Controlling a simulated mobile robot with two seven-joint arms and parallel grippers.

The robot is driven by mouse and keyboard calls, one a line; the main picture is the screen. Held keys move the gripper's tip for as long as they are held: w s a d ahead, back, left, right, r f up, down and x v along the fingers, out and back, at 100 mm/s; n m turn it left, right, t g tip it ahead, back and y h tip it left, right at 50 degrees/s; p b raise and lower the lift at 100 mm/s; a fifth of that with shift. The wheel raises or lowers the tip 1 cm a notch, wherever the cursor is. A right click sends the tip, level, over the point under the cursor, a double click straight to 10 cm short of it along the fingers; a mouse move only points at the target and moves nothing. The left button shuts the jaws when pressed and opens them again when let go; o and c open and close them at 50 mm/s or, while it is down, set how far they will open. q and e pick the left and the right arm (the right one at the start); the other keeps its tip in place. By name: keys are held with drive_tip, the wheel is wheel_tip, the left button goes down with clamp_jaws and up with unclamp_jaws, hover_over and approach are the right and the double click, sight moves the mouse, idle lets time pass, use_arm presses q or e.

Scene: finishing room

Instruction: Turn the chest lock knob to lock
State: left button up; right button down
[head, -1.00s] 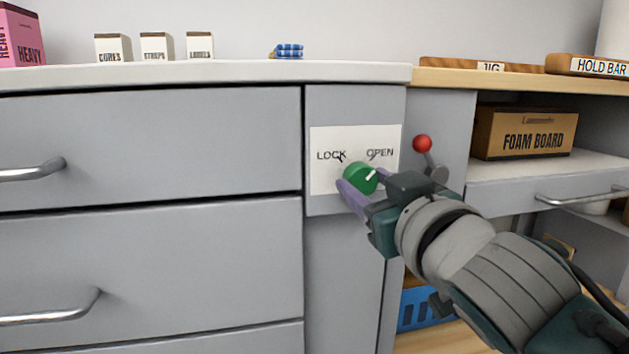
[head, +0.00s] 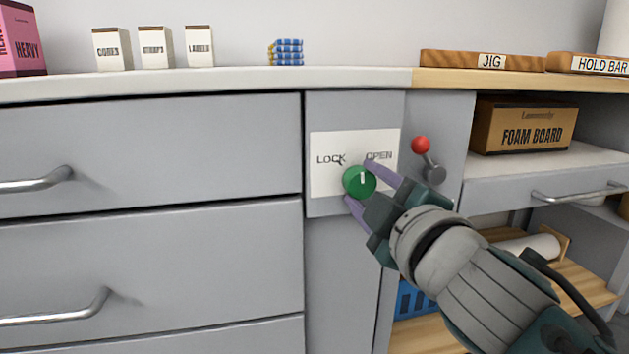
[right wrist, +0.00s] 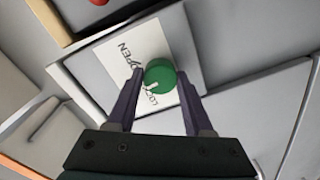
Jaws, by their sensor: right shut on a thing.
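The green round lock knob (head: 358,183) sits on a white plate (head: 322,180) marked LOCK on the left and OPEN on the right. In the right wrist view the knob (right wrist: 160,78) lies between the two fingertips (right wrist: 161,75). My left gripper is not in view.
A lever with a red ball (head: 421,145) stands out right of the plate, close to my right arm. Drawers with metal handles (head: 40,181) are on the left. A shelf with a foam board box (head: 525,128) is on the right. Small boxes stand on the counter (head: 230,80).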

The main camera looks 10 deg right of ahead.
drive_tip(key=n, duration=0.3)
drive_tip(key=shift+n, duration=0.3)
drive_tip(key=shift+n+p, duration=0.35)
drive_tip(key=shift+n, duration=1.35)
drive_tip(key=shift+c, duration=1.4)
unclamp_jaws()
